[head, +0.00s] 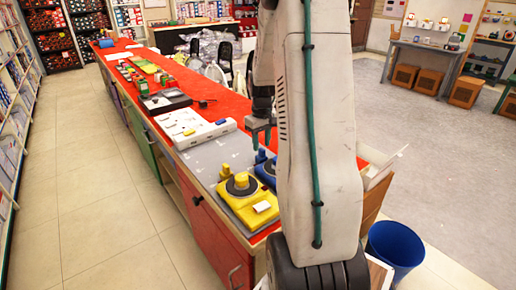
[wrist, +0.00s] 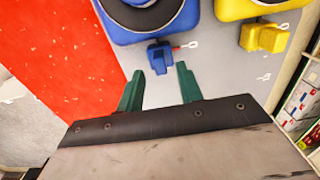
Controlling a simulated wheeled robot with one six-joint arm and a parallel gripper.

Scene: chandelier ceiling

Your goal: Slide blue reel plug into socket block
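The blue reel (head: 264,172) stands at the near right of the counter, partly hidden by my arm. Its blue plug (head: 261,156) sits beside it on the grey mat. In the wrist view the blue plug (wrist: 158,58) lies just ahead of my fingertips, roughly midway between them, with the blue reel (wrist: 118,31) behind it. My gripper (head: 260,143) is above the plug, and in the wrist view its two green fingers (wrist: 160,70) are apart and empty. The white socket block (head: 203,133) lies farther along the counter, with a yellow piece and a small blue piece on it.
Beyond the socket block are a black tray (head: 165,101) and several small coloured items on the red counter (head: 200,88). The grey mat (head: 209,158) has bare space.

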